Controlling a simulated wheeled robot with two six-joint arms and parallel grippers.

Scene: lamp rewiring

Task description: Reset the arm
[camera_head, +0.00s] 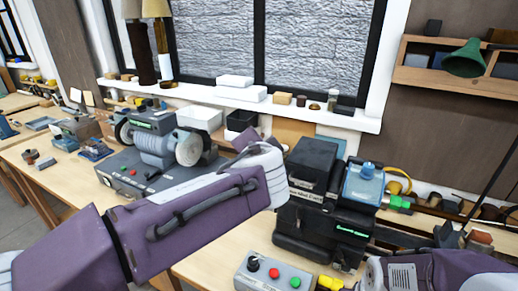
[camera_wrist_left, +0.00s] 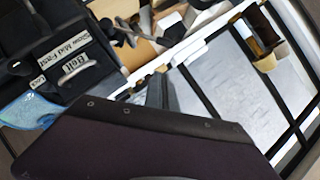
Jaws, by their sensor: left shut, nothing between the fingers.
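My left arm (camera_head: 180,215) reaches in from the left across the bench front in the head view. Its left gripper (camera_head: 244,138) is shut and empty, held up between the bench grinder and the black machine, in front of the window sill. In the left wrist view, a dark part of my own arm fills the bottom, and a grey finger-like part (camera_wrist_left: 160,95) shows beyond it. My right arm (camera_head: 450,272) shows only in the lower right corner; its gripper is not visible.
A bench grinder (camera_head: 160,145) stands left and a black machine (camera_head: 320,195) with a blue-topped part right. A grey button box (camera_head: 272,273) sits at the front. The sill (camera_head: 230,98) holds small boxes. A green lampshade (camera_head: 466,60) hangs at the upper right shelf.

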